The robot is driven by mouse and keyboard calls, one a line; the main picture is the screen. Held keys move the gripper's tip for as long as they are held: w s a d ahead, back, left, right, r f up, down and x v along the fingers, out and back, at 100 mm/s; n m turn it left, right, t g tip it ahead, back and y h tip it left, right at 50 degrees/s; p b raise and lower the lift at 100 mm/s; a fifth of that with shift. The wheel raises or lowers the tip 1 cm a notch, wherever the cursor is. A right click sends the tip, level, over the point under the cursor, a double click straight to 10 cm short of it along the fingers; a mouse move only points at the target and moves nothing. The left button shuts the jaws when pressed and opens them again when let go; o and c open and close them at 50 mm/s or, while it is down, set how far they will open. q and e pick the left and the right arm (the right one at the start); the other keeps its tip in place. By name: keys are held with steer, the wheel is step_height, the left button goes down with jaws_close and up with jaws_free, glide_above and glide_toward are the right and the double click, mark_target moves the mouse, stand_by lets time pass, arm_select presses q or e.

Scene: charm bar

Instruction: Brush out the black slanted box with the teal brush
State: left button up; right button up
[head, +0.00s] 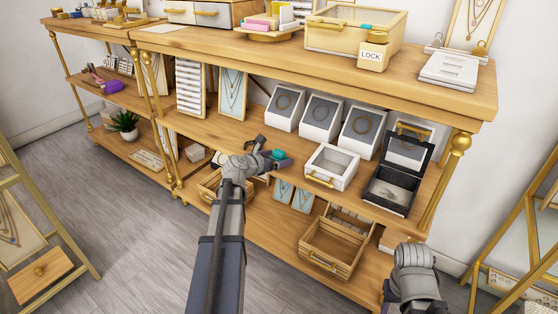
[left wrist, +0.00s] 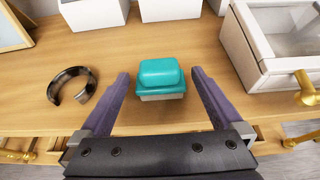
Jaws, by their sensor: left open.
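The teal brush (head: 279,155) lies on the middle shelf; the left wrist view shows its teal top and pale base (left wrist: 161,78). My left gripper (head: 268,147) is open at the brush. In the left wrist view its two purple-grey fingers (left wrist: 160,72) stand on either side of the brush, with a gap on both sides. The black slanted box (head: 373,194) stands at the right end of the same shelf with its lid raised. Its grey inside shows, but any dirt in it is too small to tell. Of my right arm only a grey link shows; its fingers are not visible.
A white glass-topped box (head: 331,166) stands between the brush and the black box. White display stands (head: 320,118) line the back. A dark open cuff (left wrist: 72,87) lies left of the brush. A wooden crate (head: 337,247) stands on the lower shelf; the upper shelf (head: 430,98) overhangs.

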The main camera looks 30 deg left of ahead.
mark_target(279, 151)
arm_select(q)
steer(key=shift+w+f, duration=0.25)
steer(key=shift+w, duration=0.35)
steer(key=shift+c, duration=0.2)
steer(key=c, duration=1.3)
steer(key=shift+r, duration=0.1)
step_height(279, 151, up, 10)
steer(key=p, duration=1)
steer(key=shift+d, duration=0.15)
